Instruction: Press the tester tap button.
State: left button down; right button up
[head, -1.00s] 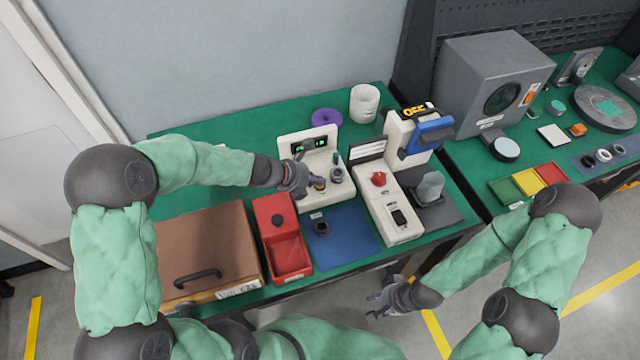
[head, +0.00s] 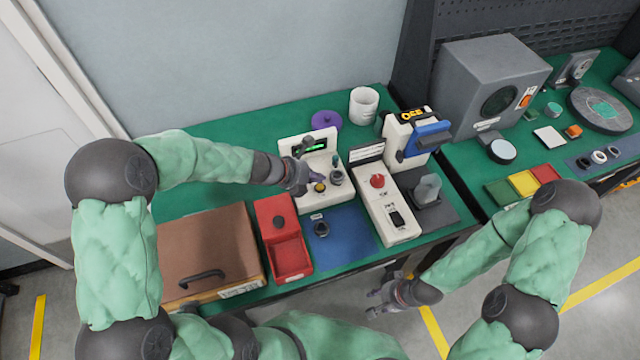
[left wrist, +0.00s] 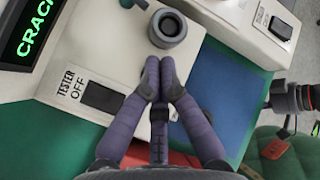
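The white tester (head: 303,203) stands on the green bench, with a lit green display that reads as "CRACK" in part in the left wrist view (left wrist: 38,28). A small brassy yellow button (head: 320,187) shows on its top in the head view, beside a grey ring-shaped seat (left wrist: 167,28). A black rocker switch (left wrist: 101,97) is labelled "TESTER OFF". My left gripper (left wrist: 158,68) is shut and empty, its fingertips together over the tester by the seat. The fingers cover the button's spot in the wrist view; contact is unclear. My right gripper (head: 373,303) is open and empty before the bench.
A red bin (head: 290,256) and a brown lidded box (head: 207,245) stand left of a blue mat (head: 345,240) holding a dark ring (head: 320,228). A white unit with a red button (head: 377,181) stands to the right. A white cup (head: 363,105) is behind.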

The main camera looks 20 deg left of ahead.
aim_at(317, 187)
pick_arm(q)
jog(key=shift+r+p, duration=1.75)
jog(key=shift+r, duration=0.25)
